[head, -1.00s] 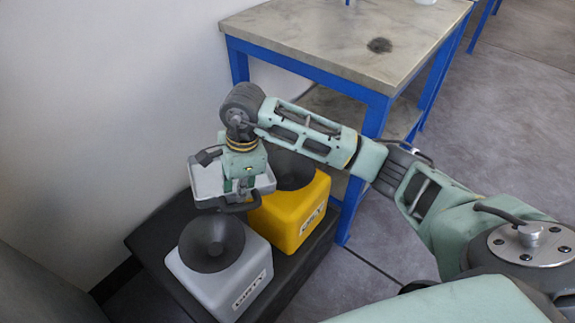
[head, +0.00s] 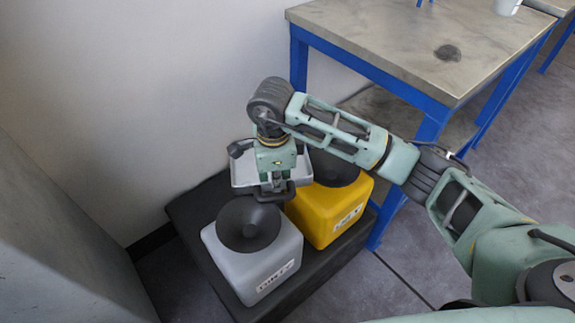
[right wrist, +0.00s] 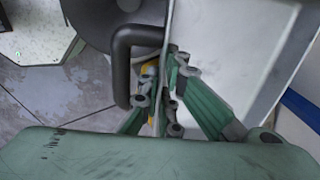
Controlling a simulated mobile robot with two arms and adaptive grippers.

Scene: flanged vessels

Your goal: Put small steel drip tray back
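The small steel drip tray (head: 242,176) is a shallow grey pan with a dark handle at its near side. It hangs over the back of a grey canister and beside a yellow one. My right gripper (head: 272,184) points down and is shut on the tray's near wall, by the handle. In the right wrist view, the fingers (right wrist: 163,100) pinch this wall beside the handle. The tray's pale inside (right wrist: 225,55) spreads to the right. The arm hides part of the tray in the head view. My left gripper is not in view.
A grey canister (head: 262,272) and a yellow canister (head: 325,222), each with a dark funnel top, stand on a low black platform (head: 330,262). A wall is close behind. A blue-framed table (head: 400,45) stands at the back right. Bare floor lies right of the platform.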

